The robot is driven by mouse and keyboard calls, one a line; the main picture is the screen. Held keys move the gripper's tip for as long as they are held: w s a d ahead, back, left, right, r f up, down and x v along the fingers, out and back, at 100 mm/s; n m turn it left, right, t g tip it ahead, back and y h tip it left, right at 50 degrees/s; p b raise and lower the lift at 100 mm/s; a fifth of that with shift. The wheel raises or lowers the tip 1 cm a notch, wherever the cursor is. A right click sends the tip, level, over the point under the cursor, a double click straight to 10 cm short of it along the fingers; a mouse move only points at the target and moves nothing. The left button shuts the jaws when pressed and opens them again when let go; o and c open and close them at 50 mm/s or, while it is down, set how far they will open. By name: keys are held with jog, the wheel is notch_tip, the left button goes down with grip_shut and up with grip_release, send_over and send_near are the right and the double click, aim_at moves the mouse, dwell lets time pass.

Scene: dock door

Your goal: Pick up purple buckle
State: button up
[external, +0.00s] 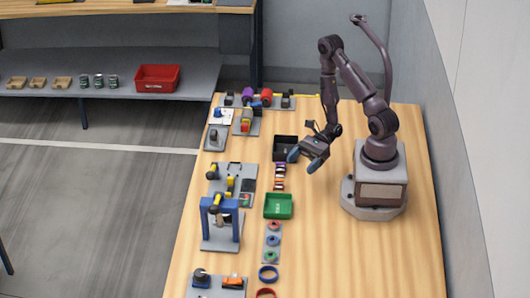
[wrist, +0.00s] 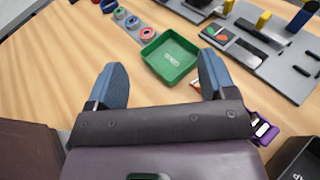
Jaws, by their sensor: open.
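The purple buckle (wrist: 262,128) shows in the wrist view at the right, beside the gripper's housing, which partly covers it. It has pale parts on it. In the external view it appears as a tiny purple piece (external: 280,167) at the black-bin end of a short row of small coloured pieces. My gripper (external: 304,160) is open and empty above the table, to the right of this row. An orange piece (wrist: 195,84) shows partly behind the right finger.
A green bin (wrist: 170,56) stands at one end of the row and a black bin (external: 286,141) at the other. A grey board with tools (external: 240,172) lies left of the row. A blue frame (external: 220,205) stands nearer the camera. Bare wood lies right of the green bin.

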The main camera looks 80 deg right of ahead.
aim_at(283, 167)
jog(key=d+f+m+t+h, duration=0.1)
jog(key=d+f+m+h, duration=0.1)
jog(key=m+h, duration=0.1)
jog(key=d+f+m+t+h, duration=0.2)
jog(key=f+m, duration=0.1)
jog(key=w+d+f+m+t+h, duration=0.1)
jog(key=d+f+m+h, duration=0.1)
jog(key=m+h, duration=0.1)
jog(key=shift+f+h, duration=0.3)
jog(key=shift+f, duration=0.1)
jog(key=d+h, duration=0.1)
jog(key=d+m+h, duration=0.1)
jog(key=d, duration=0.1)
jog(key=shift+w+d+f+m+h, duration=0.2)
jog(key=shift+f+m+h, duration=0.1)
jog(key=shift+f+h, duration=0.1)
jog(key=shift+d+h, duration=0.35)
jog(key=shift+h, duration=0.05)
jog(key=shift+w, duration=0.25)
jog(key=shift+x, duration=2.3)
jog(key=c, duration=0.8)
jog(key=shift+r, duration=0.15)
